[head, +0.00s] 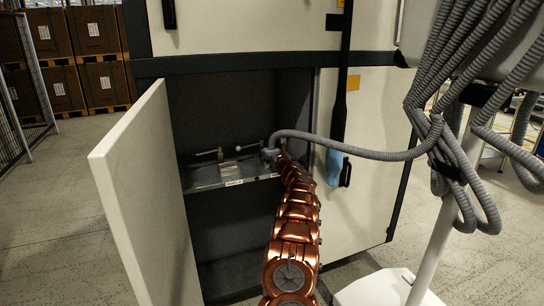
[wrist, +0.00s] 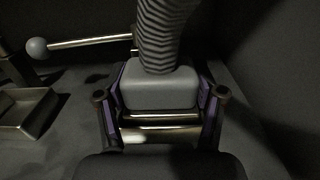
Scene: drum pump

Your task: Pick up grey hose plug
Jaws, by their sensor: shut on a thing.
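The grey hose plug (wrist: 160,90) is a rounded grey block at the end of a ribbed grey hose (wrist: 164,30). In the wrist view my gripper (wrist: 160,105) is shut on the plug, one finger on each side. A shiny metal cylinder (wrist: 160,133) shows just below the plug between the fingers; I cannot tell whether the two are joined. In the head view the plug (head: 269,154) is small and partly hidden by my copper-coloured arm, at the right of the cabinet shelf. The hose runs from there to the right.
The cabinet door (head: 148,196) stands open at the left. The shelf (head: 230,181) carries a lever with a ball end (wrist: 37,47) and a metal tray (wrist: 28,112). A light blue item (head: 334,167) hangs on the right panel. Coiled hoses (head: 462,90) hang at the right.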

